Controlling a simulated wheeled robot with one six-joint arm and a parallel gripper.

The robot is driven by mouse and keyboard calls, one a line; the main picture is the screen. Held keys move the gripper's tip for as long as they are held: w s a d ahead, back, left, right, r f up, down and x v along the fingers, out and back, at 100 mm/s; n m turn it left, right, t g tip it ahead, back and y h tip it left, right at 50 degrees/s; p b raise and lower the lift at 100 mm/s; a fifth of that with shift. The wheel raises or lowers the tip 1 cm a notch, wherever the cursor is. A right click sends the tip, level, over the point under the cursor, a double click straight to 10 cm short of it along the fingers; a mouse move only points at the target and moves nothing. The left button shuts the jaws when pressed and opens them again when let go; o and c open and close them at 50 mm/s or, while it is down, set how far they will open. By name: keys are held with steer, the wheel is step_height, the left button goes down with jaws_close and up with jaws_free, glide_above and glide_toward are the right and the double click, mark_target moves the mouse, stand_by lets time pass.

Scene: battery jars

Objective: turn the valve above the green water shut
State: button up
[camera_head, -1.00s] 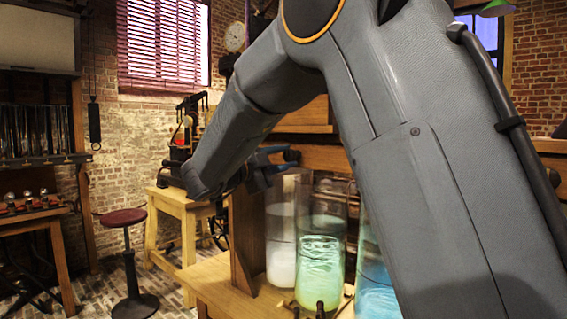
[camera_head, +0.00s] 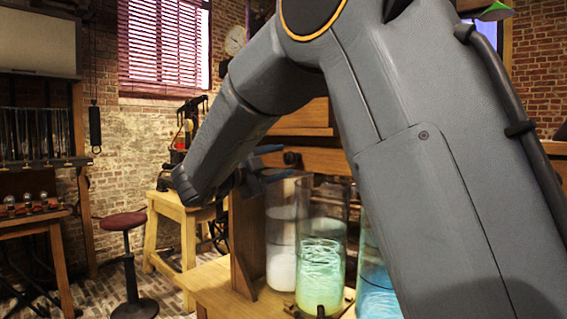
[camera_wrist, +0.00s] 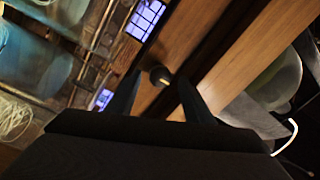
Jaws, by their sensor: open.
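The green water (camera_head: 320,275) stands in a clear glass jar, between a jar with whitish contents (camera_head: 281,265) and a jar of blue water (camera_head: 376,295) partly behind my arm. A dark round knob (camera_head: 291,157) sits on the wooden beam above the jars. I cannot tell whether it is the valve over the green water. My gripper (camera_head: 264,172) is left of and slightly below this knob in the head view. In the wrist view my gripper (camera_wrist: 160,97) has its two fingers apart, with a dark round knob (camera_wrist: 160,75) beyond them; nothing is held.
My arm hides much of the rack's right side. A wooden post (camera_head: 244,235) stands left of the jars. A red-topped stool (camera_head: 124,221) and a wooden side table (camera_head: 185,210) are at the left. Brick floor lies open between them.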

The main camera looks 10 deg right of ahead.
steer(key=b+v, duration=0.1)
steer(key=v, duration=0.4)
steer(key=shift+s+a, duration=0.25)
steer(key=shift+a, duration=0.1)
